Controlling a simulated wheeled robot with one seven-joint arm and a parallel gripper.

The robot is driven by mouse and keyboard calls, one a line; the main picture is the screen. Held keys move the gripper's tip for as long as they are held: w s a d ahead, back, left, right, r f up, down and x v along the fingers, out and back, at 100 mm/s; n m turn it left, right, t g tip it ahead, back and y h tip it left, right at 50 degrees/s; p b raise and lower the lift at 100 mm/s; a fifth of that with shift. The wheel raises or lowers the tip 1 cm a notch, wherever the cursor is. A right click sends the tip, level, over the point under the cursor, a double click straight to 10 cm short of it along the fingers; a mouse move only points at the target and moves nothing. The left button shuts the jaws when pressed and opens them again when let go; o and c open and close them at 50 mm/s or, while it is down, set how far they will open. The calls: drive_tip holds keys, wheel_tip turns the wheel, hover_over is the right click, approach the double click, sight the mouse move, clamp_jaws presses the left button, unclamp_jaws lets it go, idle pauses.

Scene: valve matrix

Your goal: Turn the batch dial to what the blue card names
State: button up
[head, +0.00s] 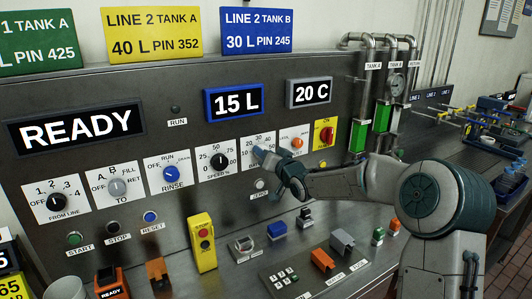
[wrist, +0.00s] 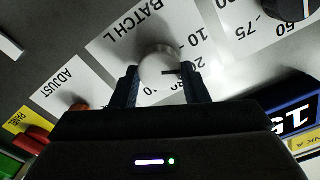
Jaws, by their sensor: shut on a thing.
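The blue card (head: 258,28) stands on top of the panel in the head view and reads "LINE 2 TANK B, 30 L, PIN 245". The batch dial is a pale round knob (wrist: 158,66) on a white plate marked "BATCH L" (wrist: 122,30), upside down in the wrist view. A dark pointer mark on the knob faces right, towards the 10 and 20 marks. My gripper (wrist: 160,80) is shut on the knob, one finger on each side. The blue-framed display (head: 235,101) reads "15 L".
The speed dial (head: 219,161) is left of the batch dial, and the orange adjust knob (head: 297,143) and red switch (head: 325,134) are right of it. The zero button (head: 260,184) is below. Blocks and a yellow stop box (head: 203,243) stand on the bench.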

drive_tip(key=shift+w+d+f+m+b, duration=0.1)
drive_tip(key=shift+m+b, duration=0.25)
drive_tip(key=shift+m, duration=2.65)
drive_tip(key=shift+d+f+m+b, duration=0.1)
drive_tip(key=shift+m+b, duration=0.2)
drive_tip(key=shift+m, duration=2.7)
drive_tip(key=o, duration=1)
drive_tip(key=b+v, duration=0.2)
drive_tip(key=v, duration=1.1)
drive_tip(key=shift+s+d, duration=0.25)
drive_tip(key=shift+s, duration=0.1)
